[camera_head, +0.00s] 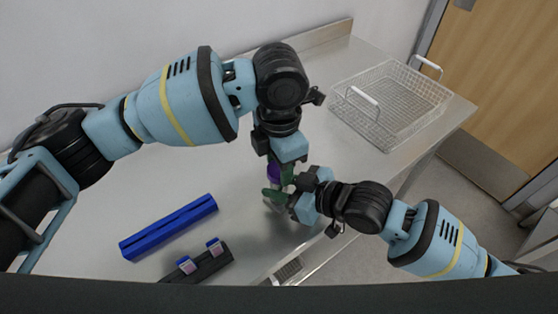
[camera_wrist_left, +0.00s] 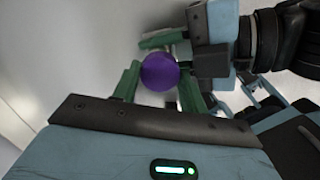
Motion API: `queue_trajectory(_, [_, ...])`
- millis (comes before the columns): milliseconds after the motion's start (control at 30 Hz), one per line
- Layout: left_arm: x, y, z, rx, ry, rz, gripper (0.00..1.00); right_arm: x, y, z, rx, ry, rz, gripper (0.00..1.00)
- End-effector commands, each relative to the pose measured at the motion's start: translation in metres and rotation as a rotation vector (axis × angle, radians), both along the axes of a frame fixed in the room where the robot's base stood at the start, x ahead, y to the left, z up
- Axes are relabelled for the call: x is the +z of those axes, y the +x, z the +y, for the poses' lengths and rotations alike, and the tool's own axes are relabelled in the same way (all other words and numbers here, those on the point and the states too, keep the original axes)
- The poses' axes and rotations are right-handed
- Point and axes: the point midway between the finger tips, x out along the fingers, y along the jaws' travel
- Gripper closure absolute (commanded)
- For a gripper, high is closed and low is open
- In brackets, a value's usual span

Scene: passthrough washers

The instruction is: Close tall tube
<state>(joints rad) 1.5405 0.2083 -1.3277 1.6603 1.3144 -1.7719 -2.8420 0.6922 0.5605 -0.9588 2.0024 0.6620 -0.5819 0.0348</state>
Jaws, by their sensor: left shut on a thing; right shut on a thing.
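A purple cap (camera_head: 273,168) sits between the fingers of my left gripper (camera_head: 281,172), which reaches down from above. In the left wrist view the round purple cap (camera_wrist_left: 160,72) shows from its top, with the green fingers of the left gripper (camera_wrist_left: 157,88) closed on either side. My right gripper (camera_head: 274,196) comes in from the right, just below the cap, with its green fingers shut on the tube. The tube is mostly hidden by the fingers and cap. I cannot tell whether the cap is seated on the tube.
A long blue rack (camera_head: 168,228) lies on the steel counter (camera_head: 110,205) at left. A black holder (camera_head: 205,266) with two small purplish pieces is in front of it. A wire basket (camera_head: 392,104) with white handles stands at the back right. The counter's right edge is close to my right arm.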

Motion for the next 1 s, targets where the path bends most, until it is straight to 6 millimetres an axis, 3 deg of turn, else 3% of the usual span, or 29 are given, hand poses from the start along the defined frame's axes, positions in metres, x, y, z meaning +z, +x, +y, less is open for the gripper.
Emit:
queue_trajectory(300, [0.001,0.000,-0.001,-0.018,-0.003,-0.001,0.78,-0.001,0.000,0.000,-0.001,-0.002,0.002,1.00])
queue_trajectory(333, [0.001,0.000,-0.001,-0.018,-0.003,-0.001,0.56,-0.001,0.000,0.000,-0.001,-0.002,0.002,1.00])
queue_trajectory(500, [0.001,0.000,-0.001,-0.017,-0.002,0.000,0.36,-0.001,0.000,0.000,-0.001,-0.003,0.001,1.00])
queue_trajectory(767, [0.001,-0.002,-0.001,-0.019,-0.003,0.003,0.36,-0.001,0.000,0.000,-0.001,-0.002,0.002,1.00])
queue_trajectory(1000, [0.024,-0.001,-0.002,-0.020,-0.006,0.000,0.36,-0.001,0.000,0.000,-0.001,-0.002,0.002,1.00])
